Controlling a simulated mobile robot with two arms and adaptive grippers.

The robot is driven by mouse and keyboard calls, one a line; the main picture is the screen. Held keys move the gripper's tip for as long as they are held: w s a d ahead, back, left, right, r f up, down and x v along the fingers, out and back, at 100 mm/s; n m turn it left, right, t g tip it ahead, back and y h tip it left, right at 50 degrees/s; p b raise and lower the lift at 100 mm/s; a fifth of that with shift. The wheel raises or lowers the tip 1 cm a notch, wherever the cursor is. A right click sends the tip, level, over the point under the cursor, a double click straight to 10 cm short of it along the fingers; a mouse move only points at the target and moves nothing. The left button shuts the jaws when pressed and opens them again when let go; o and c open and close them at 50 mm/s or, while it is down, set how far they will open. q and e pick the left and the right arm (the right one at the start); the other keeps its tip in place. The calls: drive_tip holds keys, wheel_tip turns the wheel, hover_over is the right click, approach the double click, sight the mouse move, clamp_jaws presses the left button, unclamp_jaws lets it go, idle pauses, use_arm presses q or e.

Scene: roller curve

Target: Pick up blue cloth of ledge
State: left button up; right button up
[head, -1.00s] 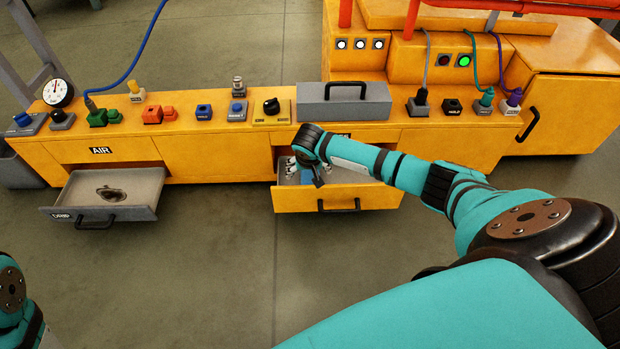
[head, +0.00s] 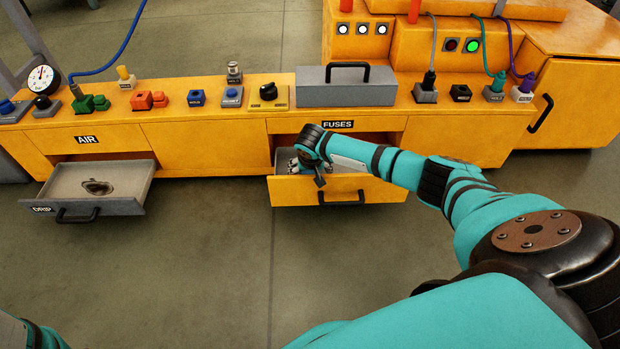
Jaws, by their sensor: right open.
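I cannot make out a blue cloth on the yellow console ledge (head: 215,118). My right gripper (head: 318,178) points down at the open yellow drawer (head: 370,190) under the FUSES label. It is open, small in the picture and partly hidden by its own wrist. Whether it touches anything in the drawer cannot be told. Small pale items (head: 293,163) show in the drawer beside the gripper; the rest of the inside is largely hidden by my arm. Part of my left arm shows at the bottom left, but its gripper is out of view.
A grey drip drawer (head: 130,190) stands open at the left. A grey lidded box (head: 345,94), a black-knobbed switch (head: 269,95), a pressure gauge (head: 42,78) and several coloured connectors line the ledge. Cables rise from some plugs. The floor in front is clear.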

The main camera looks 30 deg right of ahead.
drive_tip(key=c, duration=1.2)
drive_tip(key=shift+c, duration=0.2)
drive_tip(key=shift+r, duration=0.1)
